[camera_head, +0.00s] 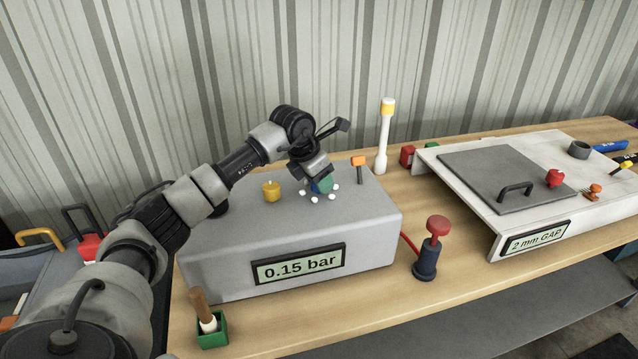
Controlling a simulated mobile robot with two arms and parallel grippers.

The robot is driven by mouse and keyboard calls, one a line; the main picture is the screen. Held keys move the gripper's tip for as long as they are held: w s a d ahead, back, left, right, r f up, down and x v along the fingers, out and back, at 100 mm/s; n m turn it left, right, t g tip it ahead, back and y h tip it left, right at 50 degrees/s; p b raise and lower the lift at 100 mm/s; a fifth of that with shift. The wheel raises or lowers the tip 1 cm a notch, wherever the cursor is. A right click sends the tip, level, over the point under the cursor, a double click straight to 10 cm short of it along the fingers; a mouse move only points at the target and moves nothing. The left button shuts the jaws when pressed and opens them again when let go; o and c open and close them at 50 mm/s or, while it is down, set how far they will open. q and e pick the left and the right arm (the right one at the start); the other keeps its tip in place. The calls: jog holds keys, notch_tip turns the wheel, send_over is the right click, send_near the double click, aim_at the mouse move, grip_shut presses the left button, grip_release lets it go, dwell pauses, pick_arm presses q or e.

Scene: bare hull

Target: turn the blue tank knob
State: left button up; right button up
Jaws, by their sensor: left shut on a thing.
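A grey box (225,262) stands on the wooden bench with a display (298,264) that reads 0.15 bar. On its top is a small blue-green knob (323,186) with white dots around it. My left gripper (321,181) comes down from above and is shut on this knob, hiding part of it. A yellow knob (271,191) stands to its left on the same box. An orange-topped lever (359,167) stands to its right. My right gripper is not in the picture.
A red-topped plunger (431,250) stands right of the box. A white-and-yellow post (384,135) stands behind it. A green holder (212,331) is at the front left. A white panel (484,202) with a grey lid fills the right.

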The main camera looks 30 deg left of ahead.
pick_arm(q)
jog(key=m, duration=0.2)
jog(key=m+h+b, duration=0.1)
jog(key=m, duration=0.1)
jog(key=shift+m+g+h, duration=0.3)
jog(key=shift+g, duration=0.1)
jog(key=m+g, duration=0.1)
jog(key=m, duration=0.1)
jog(key=m+h+b, duration=0.1)
jog(key=m, duration=0.2)
jog(key=shift+g, duration=0.4)
jog(key=shift+m, duration=0.3)
jog(key=o, duration=0.9)
jog(key=b+v, duration=0.2)
jog(key=v, duration=0.8)
jog(key=shift+r, duration=0.4)
jog(key=shift+a+f, duration=0.1)
jog(key=shift+a, duration=0.05)
